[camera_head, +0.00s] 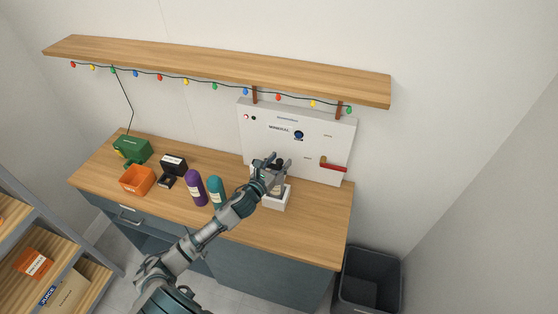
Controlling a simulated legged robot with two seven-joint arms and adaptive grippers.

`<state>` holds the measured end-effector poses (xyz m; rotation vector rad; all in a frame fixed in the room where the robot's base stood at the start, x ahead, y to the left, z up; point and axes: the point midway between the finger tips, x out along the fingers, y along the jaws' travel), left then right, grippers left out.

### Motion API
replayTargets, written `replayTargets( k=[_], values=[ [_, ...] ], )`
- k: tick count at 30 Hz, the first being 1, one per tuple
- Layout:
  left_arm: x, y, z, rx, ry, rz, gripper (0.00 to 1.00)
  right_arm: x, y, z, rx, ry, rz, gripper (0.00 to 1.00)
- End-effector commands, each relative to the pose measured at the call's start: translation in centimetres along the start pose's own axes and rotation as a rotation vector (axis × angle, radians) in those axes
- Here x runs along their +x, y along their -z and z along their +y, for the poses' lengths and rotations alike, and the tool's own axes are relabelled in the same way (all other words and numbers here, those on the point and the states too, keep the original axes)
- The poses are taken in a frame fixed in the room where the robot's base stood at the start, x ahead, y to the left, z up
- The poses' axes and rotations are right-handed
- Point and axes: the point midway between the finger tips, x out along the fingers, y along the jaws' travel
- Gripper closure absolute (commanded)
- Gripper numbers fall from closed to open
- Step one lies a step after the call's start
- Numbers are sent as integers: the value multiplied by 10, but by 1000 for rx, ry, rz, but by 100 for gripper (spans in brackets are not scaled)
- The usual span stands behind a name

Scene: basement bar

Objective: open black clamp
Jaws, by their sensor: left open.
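My left gripper (276,165) is open, in front of the lower middle of a white panel (318,118). A small dark part shows between and behind its fingers. It may be the black clamp, but it is largely hidden and I cannot tell whether it is open or shut, or whether the gripper touches it. A white box-like base (277,202) stands under the gripper on the wooden counter (310,224), with something greyish partly hidden above it. My right gripper is not in view.
The panel carries a dark blue knob (298,134) and a red lever (334,167). Further left are a black device (173,165), an orange bin (137,180) and a green box (132,149). A shelf (220,70) overhangs behind.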

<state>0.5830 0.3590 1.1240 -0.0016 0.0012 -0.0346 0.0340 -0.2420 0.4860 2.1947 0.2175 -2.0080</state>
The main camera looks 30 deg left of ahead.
Motion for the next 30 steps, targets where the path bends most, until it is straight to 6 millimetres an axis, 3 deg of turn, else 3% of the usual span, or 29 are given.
replayTargets(
  k=[9, 15, 16, 30],
  values=[
    [3, 1, 2, -1, 0, 1, 47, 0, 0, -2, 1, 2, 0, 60],
    [3, 1, 2, -2, 0, 1, 97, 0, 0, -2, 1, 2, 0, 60],
    [3, 1, 2, -2, 0, 1, 100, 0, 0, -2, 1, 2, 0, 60],
    [-5, 2, 7, 4, 45, 3, 100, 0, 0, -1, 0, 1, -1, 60]
  ],
)
